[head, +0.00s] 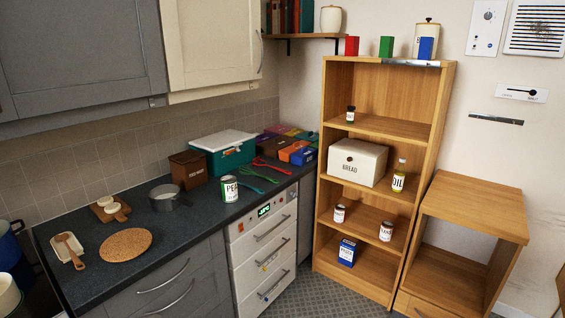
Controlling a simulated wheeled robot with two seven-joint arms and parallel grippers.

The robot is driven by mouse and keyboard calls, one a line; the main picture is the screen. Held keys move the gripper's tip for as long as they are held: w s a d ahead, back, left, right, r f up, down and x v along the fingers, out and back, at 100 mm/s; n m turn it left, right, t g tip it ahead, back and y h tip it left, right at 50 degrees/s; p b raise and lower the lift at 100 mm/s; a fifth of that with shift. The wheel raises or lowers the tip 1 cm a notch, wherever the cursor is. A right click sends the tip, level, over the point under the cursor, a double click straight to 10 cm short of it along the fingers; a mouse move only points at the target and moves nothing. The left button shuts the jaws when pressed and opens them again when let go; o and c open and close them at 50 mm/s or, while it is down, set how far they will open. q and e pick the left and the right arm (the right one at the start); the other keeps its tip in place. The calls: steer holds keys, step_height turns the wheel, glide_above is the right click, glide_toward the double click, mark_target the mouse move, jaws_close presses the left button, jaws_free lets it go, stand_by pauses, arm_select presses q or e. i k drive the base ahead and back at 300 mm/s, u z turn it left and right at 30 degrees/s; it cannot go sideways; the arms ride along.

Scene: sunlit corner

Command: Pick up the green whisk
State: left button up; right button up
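A thin green utensil (257,173) lies on the dark counter, in front of the teal box; it looks like the green whisk, but it is too small to make out its head clearly. A red utensil (270,165) lies just behind it. Another thin, teal-looking utensil lies just in front, beside the can labelled PEA (230,189). Neither of my grippers shows in the head view.
A teal box with a white lid (222,158) and a brown box (188,169) stand behind the can. Several coloured boxes (297,152) fill the counter's far corner. A grey pot (164,197) and a cork mat (125,244) are to the left. A wooden shelf (437,105) stands right.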

mark_target(273, 180)
steer(key=u, duration=0.15)
steer(key=i, duration=2.35)
steer(key=z, duration=0.5)
